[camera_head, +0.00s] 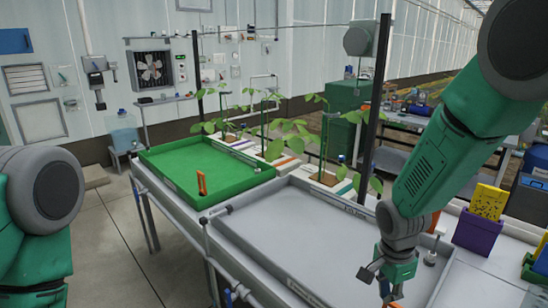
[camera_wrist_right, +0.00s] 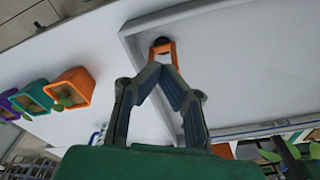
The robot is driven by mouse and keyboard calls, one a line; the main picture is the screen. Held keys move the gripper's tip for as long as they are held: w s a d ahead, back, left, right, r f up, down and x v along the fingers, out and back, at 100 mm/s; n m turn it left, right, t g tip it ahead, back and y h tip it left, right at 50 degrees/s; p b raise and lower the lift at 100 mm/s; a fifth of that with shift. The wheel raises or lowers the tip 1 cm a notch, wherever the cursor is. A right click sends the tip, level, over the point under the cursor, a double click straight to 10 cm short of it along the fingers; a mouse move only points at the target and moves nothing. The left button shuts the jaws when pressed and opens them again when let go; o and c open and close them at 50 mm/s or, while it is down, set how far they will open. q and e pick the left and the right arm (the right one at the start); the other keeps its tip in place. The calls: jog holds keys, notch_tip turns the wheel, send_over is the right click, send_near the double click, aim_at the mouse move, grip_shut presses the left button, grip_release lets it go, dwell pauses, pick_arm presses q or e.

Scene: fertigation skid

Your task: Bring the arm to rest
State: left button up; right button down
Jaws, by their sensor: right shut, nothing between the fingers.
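My right arm (camera_head: 440,140) reaches down from the upper right in the head view. Its gripper (camera_head: 392,296) hangs over the right end of the grey tray (camera_head: 300,235). In the right wrist view the two fingers (camera_wrist_right: 162,66) of this gripper come together in a point, shut and empty. A small orange part with a dark round end (camera_wrist_right: 162,46) shows just past the fingertips; I cannot tell whether they touch it. My left arm (camera_head: 40,210) shows only as a shoulder and upper link at the left edge; its gripper is out of view.
A green tray (camera_head: 205,165) with an upright orange handle (camera_head: 202,184) lies left of the grey tray. Potted plants (camera_head: 325,178) stand behind, beside dark posts (camera_head: 372,100). A purple bin (camera_head: 476,232) with a yellow block (camera_head: 488,202) stands at right. Floor at left is clear.

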jog(key=s+f+n+b, duration=0.3)
jog(key=s+f, duration=0.3)
jog(key=f, duration=0.3)
jog(key=s+f+n+b, duration=0.2)
jog(key=s+f+n, duration=0.3)
jog(key=f, duration=0.4)
jog(key=s+f+n+b, duration=0.3)
jog(key=s+f+n, duration=0.1)
jog(key=s, duration=0.4)
jog(key=s+f+n+y+b, duration=0.1)
jog(key=s+f+n+b, duration=0.2)
jog(key=s, duration=0.5)
notch_tip(320, 180, down, 2)
jog(key=shift+s+d+f+n+t, duration=0.1)
jog(key=shift+s+d+n+t, duration=0.2)
jog(key=shift+s+d+n, duration=0.25)
jog(key=shift+w+a, duration=0.1)
jog(key=shift+w, duration=0.2)
